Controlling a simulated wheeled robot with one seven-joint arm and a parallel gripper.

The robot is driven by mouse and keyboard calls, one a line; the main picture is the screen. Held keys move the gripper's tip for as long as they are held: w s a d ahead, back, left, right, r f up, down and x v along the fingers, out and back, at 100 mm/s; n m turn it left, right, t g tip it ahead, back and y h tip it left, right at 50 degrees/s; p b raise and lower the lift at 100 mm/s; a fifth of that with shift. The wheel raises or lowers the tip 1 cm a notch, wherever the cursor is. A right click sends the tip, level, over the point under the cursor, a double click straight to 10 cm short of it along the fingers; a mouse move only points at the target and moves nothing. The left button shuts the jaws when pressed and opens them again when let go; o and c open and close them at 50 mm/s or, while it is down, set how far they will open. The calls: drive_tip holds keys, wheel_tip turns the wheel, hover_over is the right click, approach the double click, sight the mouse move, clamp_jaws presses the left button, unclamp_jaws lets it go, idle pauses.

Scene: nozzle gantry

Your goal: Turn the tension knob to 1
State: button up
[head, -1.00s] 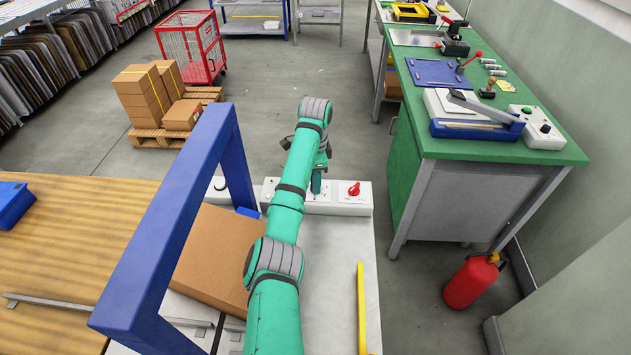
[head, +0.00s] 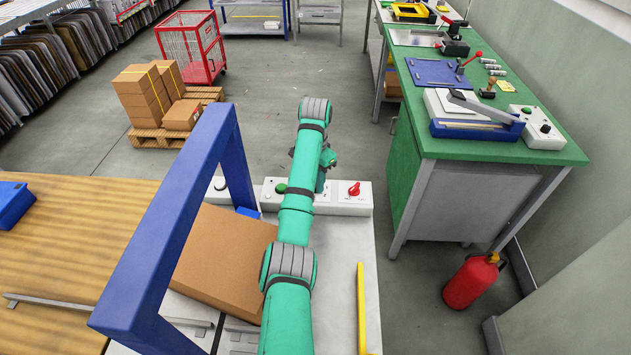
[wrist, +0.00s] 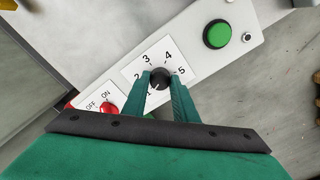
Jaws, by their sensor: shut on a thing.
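The tension knob (wrist: 161,77) is a small dark round knob on a white dial plate (wrist: 135,72) with numbers running from 1 to 5. In the wrist view my gripper (wrist: 162,82) has one green finger on each side of the knob and is shut on it. The 1 shows in the gap between the fingers, just below the knob. I cannot make out clearly which number the knob points at. In the head view my arm hides the knob and most of the dial.
The white control panel (head: 336,208) also carries a red switch (head: 354,189) marked ON and OFF and a green button (head: 281,188). A blue frame (head: 160,240) stands left of my arm over a cardboard box (head: 220,255). A yellow bar (head: 361,310) lies to the right.

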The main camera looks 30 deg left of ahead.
drive_tip(key=shift+r, duration=0.1)
drive_tip(key=o, duration=1)
drive_tip(key=shift+o, duration=0.2)
drive_tip(key=shift+r, duration=0.1)
drive_tip(key=shift+a+r, duration=0.15)
drive_tip(key=shift+r, duration=0.7)
wheel_tip(320, 180, up, 9)
drive_tip(key=shift+d+f, duration=0.1)
drive_tip(key=shift+d, duration=0.1)
